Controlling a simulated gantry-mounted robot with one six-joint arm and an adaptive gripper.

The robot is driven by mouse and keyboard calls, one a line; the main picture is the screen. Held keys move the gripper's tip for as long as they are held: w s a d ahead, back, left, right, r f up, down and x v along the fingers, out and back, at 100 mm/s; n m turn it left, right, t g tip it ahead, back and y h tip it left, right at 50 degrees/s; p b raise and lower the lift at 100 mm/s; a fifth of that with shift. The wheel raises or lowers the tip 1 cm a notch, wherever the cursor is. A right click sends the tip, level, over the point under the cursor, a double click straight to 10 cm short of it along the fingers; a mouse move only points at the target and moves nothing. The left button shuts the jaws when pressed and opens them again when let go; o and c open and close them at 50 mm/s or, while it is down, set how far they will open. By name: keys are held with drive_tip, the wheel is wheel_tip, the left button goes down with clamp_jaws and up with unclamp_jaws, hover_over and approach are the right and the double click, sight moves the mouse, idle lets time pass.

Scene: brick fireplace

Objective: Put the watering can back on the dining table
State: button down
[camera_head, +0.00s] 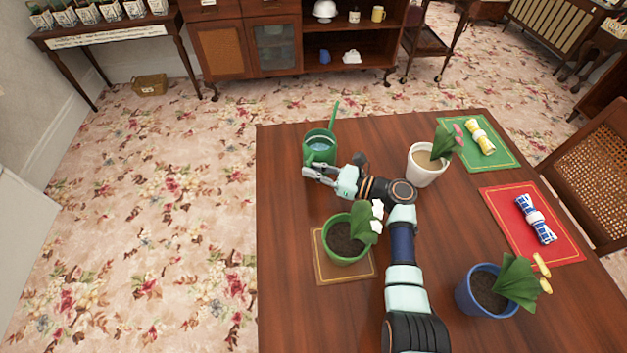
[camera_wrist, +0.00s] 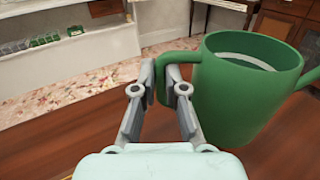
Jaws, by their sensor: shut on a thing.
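The green watering can (camera_head: 320,150) is at the far left corner of the dining table (camera_head: 290,285), upright, with its spout pointing up and away. I cannot tell whether its base touches the table. My gripper (camera_head: 312,172) is at its near side. In the wrist view the watering can (camera_wrist: 235,100) fills the right side, with liquid or a pale surface inside its rim. There my gripper (camera_wrist: 166,92) has its two fingers on either side of the can's handle (camera_wrist: 168,62), shut on it.
A green plant pot (camera_head: 343,258) stands on a brown mat (camera_head: 330,275) near the can. A white pot (camera_head: 425,175) and a blue pot (camera_head: 470,300) stand to the right. Green (camera_head: 505,158) and red (camera_head: 560,240) placemats hold rolled napkins. Floor left of the table is clear.

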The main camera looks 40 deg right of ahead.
wheel_tip(320, 180, down, 4)
drive_tip(key=shift+r+b, duration=0.15)
drive_tip(key=shift+b, duration=0.6)
drive_tip(key=c, duration=1.2)
unclamp_jaws()
drive_tip(key=shift+f+b, duration=0.25)
drive_tip(key=shift+b, duration=0.05)
drive_tip(key=p+v, duration=0.3)
drive_tip(key=v, duration=0.4)
drive_tip(key=shift+s+r, duration=0.15)
drive_tip(key=shift+s, duration=0.35)
